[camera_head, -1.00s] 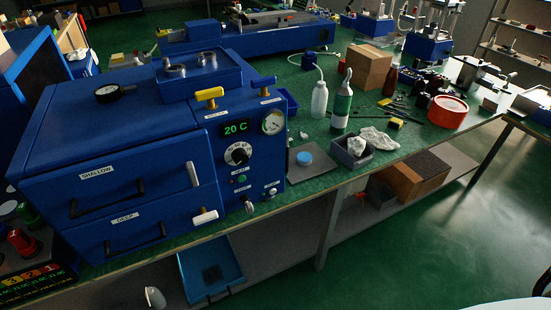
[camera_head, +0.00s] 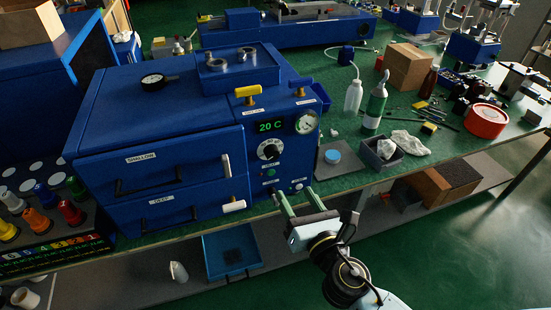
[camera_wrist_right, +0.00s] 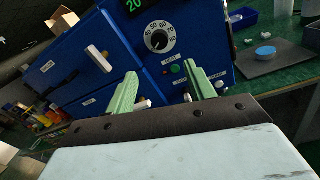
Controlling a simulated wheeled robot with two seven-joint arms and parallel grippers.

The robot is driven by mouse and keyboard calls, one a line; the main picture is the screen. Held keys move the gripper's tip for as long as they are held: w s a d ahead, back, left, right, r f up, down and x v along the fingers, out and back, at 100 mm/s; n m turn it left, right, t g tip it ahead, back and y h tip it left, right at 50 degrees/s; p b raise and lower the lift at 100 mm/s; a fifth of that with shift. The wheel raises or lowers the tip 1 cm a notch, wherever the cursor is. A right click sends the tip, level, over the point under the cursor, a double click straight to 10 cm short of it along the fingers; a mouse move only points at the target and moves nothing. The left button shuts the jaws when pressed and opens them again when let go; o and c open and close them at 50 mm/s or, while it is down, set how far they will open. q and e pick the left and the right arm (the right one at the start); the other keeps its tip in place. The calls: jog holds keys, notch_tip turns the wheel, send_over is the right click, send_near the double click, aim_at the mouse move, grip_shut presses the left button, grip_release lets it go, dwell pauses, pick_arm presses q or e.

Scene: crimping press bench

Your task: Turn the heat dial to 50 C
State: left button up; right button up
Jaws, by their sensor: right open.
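The dial also shows in the right wrist view (camera_wrist_right: 158,40), ahead of the fingers. My right gripper (camera_head: 295,192), with pale green fingers, is open and empty. It is in front of the panel, below and right of the dial, apart from it. In the right wrist view its fingers (camera_wrist_right: 162,72) point toward the panel. My left gripper is not in view.
Yellow-topped handles (camera_head: 248,91) and a pressure gauge (camera_head: 306,122) sit near the dial. Drawer handles and a white-tipped lever (camera_head: 233,206) stick out at the left. A grey plate with a blue lid (camera_head: 333,155) lies right of the press. A blue tray (camera_head: 232,251) is below.

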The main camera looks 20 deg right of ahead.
aim_at(273, 157)
jog(key=w, duration=0.8)
jog(key=w+a+p, duration=0.1)
jog(key=w, duration=0.4)
jog(key=shift+a, duration=0.1)
jog(key=c, duration=1)
jog(key=shift+o, duration=0.2)
jog(key=shift+f, duration=0.1)
